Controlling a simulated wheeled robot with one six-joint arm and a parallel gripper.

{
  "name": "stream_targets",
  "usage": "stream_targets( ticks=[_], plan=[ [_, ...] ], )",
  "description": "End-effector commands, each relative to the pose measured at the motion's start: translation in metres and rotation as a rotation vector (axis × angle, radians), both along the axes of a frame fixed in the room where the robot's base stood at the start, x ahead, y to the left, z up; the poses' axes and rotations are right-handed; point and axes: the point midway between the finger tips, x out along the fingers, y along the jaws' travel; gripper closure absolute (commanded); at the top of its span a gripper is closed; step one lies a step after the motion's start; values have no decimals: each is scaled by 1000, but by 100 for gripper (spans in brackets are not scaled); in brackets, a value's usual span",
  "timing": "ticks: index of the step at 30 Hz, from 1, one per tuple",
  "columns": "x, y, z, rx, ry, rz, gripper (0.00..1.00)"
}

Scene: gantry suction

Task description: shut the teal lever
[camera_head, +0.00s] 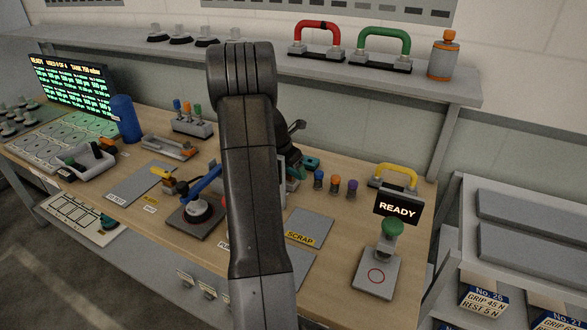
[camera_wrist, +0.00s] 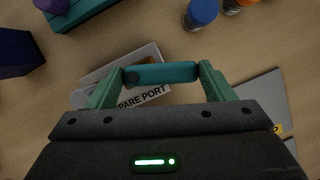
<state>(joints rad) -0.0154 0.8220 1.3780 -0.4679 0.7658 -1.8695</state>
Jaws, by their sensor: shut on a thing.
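In the wrist view a teal lever (camera_wrist: 163,73) shows as a round bar lying crosswise between my two green fingers. My gripper (camera_wrist: 161,76) is shut on it, with a fingertip against each end. A pale plate marked "SPARE PORT" (camera_wrist: 146,98) lies behind and below the bar, partly covered by it and by my gripper. How the lever joins the plate is hidden. In the head view my arm covers this spot, so the lever and fingertips do not show clearly there.
A teal block (camera_wrist: 85,12) with a purple part lies at upper left, near blue (camera_head: 318,179) and orange pegs. The SCRAP sheet (camera_head: 312,222) lies right of my arm. A green-knobbed post (camera_head: 391,230) and READY sign (camera_head: 397,207) stand farther right.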

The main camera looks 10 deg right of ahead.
Motion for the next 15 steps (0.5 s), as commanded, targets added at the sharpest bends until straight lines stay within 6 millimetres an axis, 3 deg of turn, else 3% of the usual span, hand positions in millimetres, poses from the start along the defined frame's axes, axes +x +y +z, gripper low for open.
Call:
stream_targets(
  ticks=[13,14,15],
  plan=[
    [0,1,1,-2,-2,-45,66],
    [0,1,1,-2,-2,-45,19],
    [0,1,1,-2,-2,-44,11]
  ],
)
